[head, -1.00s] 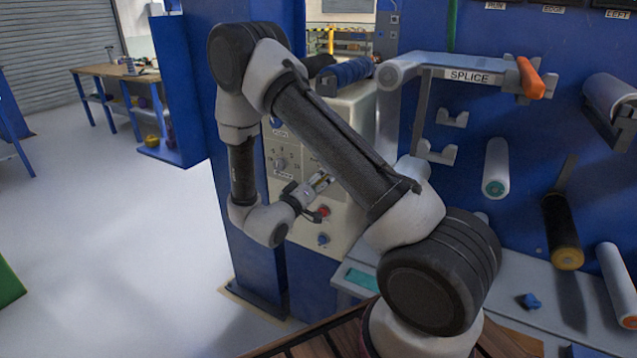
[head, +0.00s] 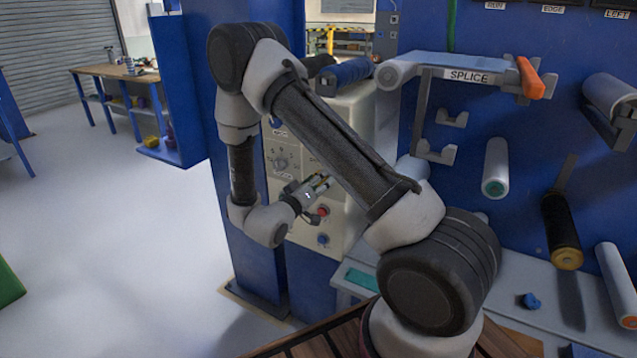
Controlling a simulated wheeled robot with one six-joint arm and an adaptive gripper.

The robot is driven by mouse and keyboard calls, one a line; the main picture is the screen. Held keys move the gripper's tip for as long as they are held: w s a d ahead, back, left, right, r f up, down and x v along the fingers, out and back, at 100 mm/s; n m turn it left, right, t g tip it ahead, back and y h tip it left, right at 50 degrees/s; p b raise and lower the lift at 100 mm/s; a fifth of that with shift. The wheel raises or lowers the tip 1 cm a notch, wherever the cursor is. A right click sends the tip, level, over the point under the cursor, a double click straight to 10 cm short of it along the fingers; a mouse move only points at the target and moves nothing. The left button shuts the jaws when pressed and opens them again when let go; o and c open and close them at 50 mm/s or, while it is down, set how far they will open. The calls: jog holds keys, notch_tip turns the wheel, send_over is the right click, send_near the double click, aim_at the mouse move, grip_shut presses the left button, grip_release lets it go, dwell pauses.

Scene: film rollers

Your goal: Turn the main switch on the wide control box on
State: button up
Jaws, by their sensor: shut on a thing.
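The wide control box (head: 352,108) is a cream cabinet behind my arm, with its front partly hidden by the arm links. My gripper (head: 319,183) is at the front of the box, its fingers pointing up and right. It is shut on a small part with yellow and red on it, at the place of the main switch (head: 322,181). The fingers hide most of that part, so its exact angle cannot be told. A red button (head: 323,211) and a blue knob (head: 323,239) sit just below the gripper.
A round dial (head: 281,160) is on the box left of the gripper. A blue post (head: 231,225) stands left of the box. Rollers (head: 495,168) and a SPLICE bracket (head: 468,75) are on the blue panel at right. The floor (head: 110,240) at left is clear.

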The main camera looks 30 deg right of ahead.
jog(key=m, duration=1.1)
jog(key=shift+m, duration=0.4)
dwell(0.3)
jog(key=o, duration=1)
jog(key=v, duration=1.2)
jog(key=shift+w+a, duration=0.1)
